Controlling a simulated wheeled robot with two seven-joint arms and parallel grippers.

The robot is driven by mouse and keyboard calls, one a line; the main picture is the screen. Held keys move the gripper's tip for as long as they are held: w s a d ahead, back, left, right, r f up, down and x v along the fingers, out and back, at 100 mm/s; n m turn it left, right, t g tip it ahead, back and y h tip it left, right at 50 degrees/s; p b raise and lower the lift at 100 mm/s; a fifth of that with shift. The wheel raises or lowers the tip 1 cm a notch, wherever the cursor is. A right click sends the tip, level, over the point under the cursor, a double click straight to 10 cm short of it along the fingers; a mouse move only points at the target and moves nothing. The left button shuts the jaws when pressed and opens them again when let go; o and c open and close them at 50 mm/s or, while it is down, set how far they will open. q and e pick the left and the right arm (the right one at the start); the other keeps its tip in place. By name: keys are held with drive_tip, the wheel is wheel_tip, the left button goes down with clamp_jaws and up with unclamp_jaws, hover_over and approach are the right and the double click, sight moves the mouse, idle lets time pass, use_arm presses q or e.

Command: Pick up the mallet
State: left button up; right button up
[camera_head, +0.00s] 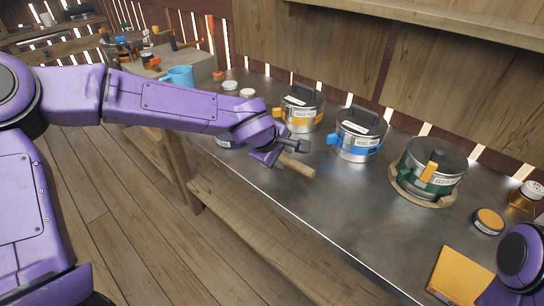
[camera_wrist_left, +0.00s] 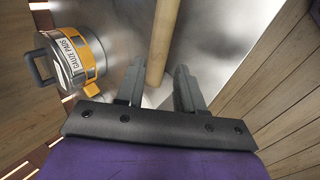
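The mallet shows as a plain wooden handle (camera_head: 298,166) on the metal worktop, partly hidden by my left gripper in the head view. I cannot make out its head. My left gripper (camera_head: 287,152) is at the handle. In the left wrist view the handle (camera_wrist_left: 164,35) runs down from the top edge to between the two dark fingers (camera_wrist_left: 158,80). The fingers stand apart with gaps on both sides of the handle, so the gripper looks open. The right arm shows only in part at the lower right of the head view, and its gripper is out of view.
The orange-banded lidded bin (camera_head: 301,108) stands just beyond the left gripper and also shows in the left wrist view (camera_wrist_left: 88,58). A blue-banded bin (camera_head: 358,134) and a green-banded bin (camera_head: 431,168) stand further right. A yellow box (camera_head: 459,276) lies near the front edge. The middle worktop is clear.

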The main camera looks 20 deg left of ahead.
sight(287, 160)
use_arm(q)
drive_tip(key=b+x, duration=0.1)
drive_tip(key=x, duration=0.5)
drive_tip(key=shift+w+f, duration=0.2)
drive_tip(key=shift+w, duration=0.1)
drive_tip(key=shift+s+r, duration=0.1)
clamp_jaws()
